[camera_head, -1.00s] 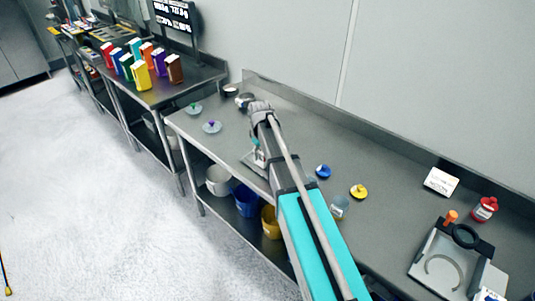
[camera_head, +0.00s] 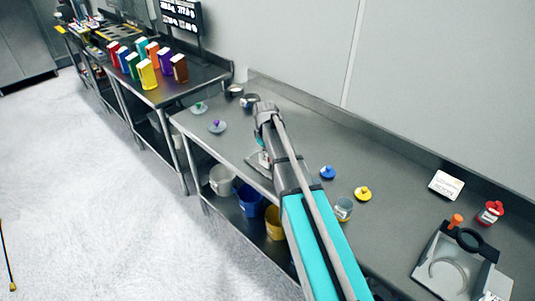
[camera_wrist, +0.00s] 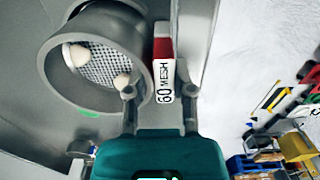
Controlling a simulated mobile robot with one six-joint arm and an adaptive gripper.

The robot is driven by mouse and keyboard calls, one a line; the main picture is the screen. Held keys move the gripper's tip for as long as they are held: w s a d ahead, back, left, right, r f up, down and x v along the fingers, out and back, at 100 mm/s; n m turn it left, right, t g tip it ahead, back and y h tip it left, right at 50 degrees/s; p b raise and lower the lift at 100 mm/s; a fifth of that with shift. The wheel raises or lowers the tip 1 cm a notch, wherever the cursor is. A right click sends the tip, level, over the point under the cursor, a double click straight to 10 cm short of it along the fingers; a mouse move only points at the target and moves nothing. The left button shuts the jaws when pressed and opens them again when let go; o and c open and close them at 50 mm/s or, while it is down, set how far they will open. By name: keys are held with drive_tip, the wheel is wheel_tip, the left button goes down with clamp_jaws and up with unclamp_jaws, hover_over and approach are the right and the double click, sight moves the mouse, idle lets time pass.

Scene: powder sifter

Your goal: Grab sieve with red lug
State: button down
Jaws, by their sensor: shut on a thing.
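The sieve (camera_wrist: 95,62) shows in the wrist view as a grey ring with a mesh floor and two pale balls in it. Its lug (camera_wrist: 163,80) is red at the far end and has a white plate reading "60 MESH". My gripper (camera_wrist: 160,95) is shut on this lug, with one finger on each side of it. In the head view my arm reaches along the bench, and its end is over the bench's left part. The arm hides much of that spot, and I cannot make out the sieve clearly there.
On the bench stand a blue-knobbed lid (camera_head: 327,172), a yellow-knobbed lid (camera_head: 363,194), a glass jar (camera_head: 343,209), a red-topped jar (camera_head: 490,213) and a grey fixture (camera_head: 449,263). Buckets, including a blue one (camera_head: 248,198), are on the shelf below. Coloured boxes (camera_head: 148,75) stand on the left bench.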

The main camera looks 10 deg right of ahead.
drive_tip(key=shift+r, duration=0.15)
drive_tip(key=shift+r+p, duration=0.95)
drive_tip(key=shift+p, duration=0.1)
drive_tip(key=s+a+r+p, duration=0.5)
drive_tip(key=s+r+p, duration=0.5)
drive_tip(key=s, duration=0.3)
drive_tip(key=shift+r+p, duration=0.35)
drive_tip(key=shift+r, duration=0.05)
drive_tip(key=shift+f, duration=0.1)
